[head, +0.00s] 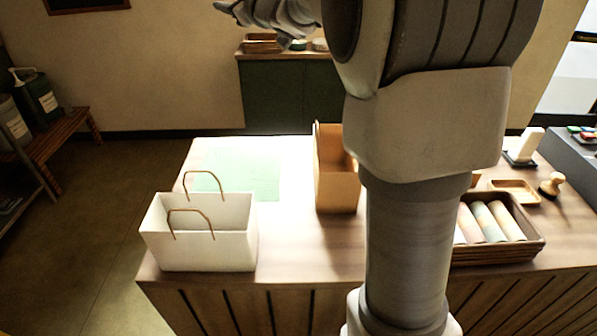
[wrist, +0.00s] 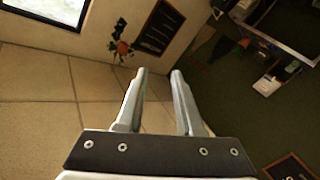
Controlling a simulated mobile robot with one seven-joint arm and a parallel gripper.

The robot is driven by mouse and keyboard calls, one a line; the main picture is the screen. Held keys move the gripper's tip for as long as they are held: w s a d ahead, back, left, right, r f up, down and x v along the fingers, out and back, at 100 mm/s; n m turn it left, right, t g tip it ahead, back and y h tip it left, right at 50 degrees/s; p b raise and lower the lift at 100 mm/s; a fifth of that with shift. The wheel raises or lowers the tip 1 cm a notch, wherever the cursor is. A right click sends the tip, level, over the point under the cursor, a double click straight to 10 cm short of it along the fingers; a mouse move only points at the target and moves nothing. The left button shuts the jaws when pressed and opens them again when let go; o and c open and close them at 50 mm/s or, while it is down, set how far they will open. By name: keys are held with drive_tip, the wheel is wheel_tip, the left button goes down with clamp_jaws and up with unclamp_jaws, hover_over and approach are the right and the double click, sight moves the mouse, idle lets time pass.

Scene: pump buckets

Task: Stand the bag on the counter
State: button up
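A white paper bag (head: 205,243) with two brown loop handles stands upright and open at the near left corner of the wooden counter (head: 288,239). A brown bag or box (head: 337,195) also stands upright on the counter, partly hidden by my arm. My gripper shows in the wrist view (wrist: 158,92) with its two fingers apart and nothing between them. In the head view my arm rises in front of the counter, and its end is up at the top edge, away from both bags.
A pale green sheet (head: 240,172) lies behind the white bag. A tray of rolled items (head: 490,222), a small tray (head: 514,192) and a wooden stamp (head: 551,184) are on the right. A bench with dark pump buckets (head: 38,98) stands far left.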

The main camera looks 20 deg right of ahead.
drive_tip(key=s+d+m+g+h, duration=0.1)
drive_tip(key=s+d+m+h, duration=0.35)
drive_tip(key=s, duration=0.55)
drive_tip(key=s+a+f+m+g, duration=0.1)
drive_tip(key=s+a+f+g, duration=0.1)
drive_tip(key=s+f, duration=0.5)
drive_tip(key=s+a+f+m+g, duration=0.1)
drive_tip(key=s+f+g, duration=0.4)
drive_tip(key=s, duration=0.9)
drive_tip(key=s+a+f+m+g, duration=0.2)
drive_tip(key=s+a+f+g, duration=0.1)
drive_tip(key=s+f, duration=0.5)
drive_tip(key=s, duration=0.3)
drive_tip(key=shift+s+a+f, duration=0.15)
drive_tip(key=shift+a+f, duration=0.15)
drive_tip(key=shift+a, duration=0.1)
drive_tip(key=shift+d, duration=0.15)
